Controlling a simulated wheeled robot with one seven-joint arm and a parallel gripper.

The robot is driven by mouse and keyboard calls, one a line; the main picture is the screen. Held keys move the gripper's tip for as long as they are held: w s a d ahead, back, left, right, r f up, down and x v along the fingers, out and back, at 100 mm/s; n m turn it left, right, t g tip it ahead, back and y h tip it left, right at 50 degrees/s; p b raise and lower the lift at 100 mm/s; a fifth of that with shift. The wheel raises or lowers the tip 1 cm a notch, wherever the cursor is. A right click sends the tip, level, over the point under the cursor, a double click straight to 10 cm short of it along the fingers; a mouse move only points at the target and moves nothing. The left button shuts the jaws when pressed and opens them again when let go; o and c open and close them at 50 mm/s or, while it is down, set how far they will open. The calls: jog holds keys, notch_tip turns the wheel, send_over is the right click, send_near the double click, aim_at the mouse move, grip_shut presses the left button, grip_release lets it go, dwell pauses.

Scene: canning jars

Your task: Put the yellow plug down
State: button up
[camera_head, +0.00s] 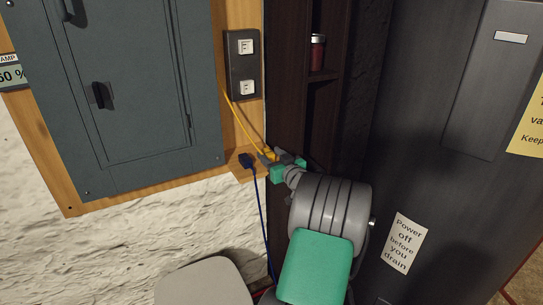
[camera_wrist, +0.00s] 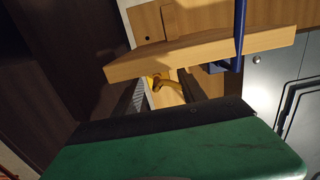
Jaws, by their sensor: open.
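The yellow plug (camera_head: 271,154) is at the right end of a small wooden ledge (camera_head: 240,171), with its yellow cord (camera_head: 242,119) running up and left toward the outlet plate. My gripper (camera_head: 268,158) is right at the plug and partly hides it. In the wrist view the yellow plug (camera_wrist: 165,82) shows between my two open fingers (camera_wrist: 163,90), beyond the near edge of the wooden ledge (camera_wrist: 200,56). I cannot tell whether a finger touches it or whether it rests fully on the ledge.
A blue plug (camera_head: 247,160) sits on the ledge just left of my gripper, its blue cord (camera_head: 261,215) hanging down. An outlet plate (camera_head: 242,65) is above. A grey electrical panel (camera_head: 145,110) is at left, a dark shelf with a red jar (camera_head: 317,53) at right.

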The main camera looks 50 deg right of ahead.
jog(key=shift+r+p, duration=0.35)
jog(key=shift+p, duration=0.1)
jog(key=shift+s+r, duration=0.1)
jog(key=shift+s, duration=0.15)
jog(key=b+v, duration=0.1)
jog(key=v, duration=1)
jog(key=shift+s+a, duration=0.15)
jog(key=shift+s, duration=0.1)
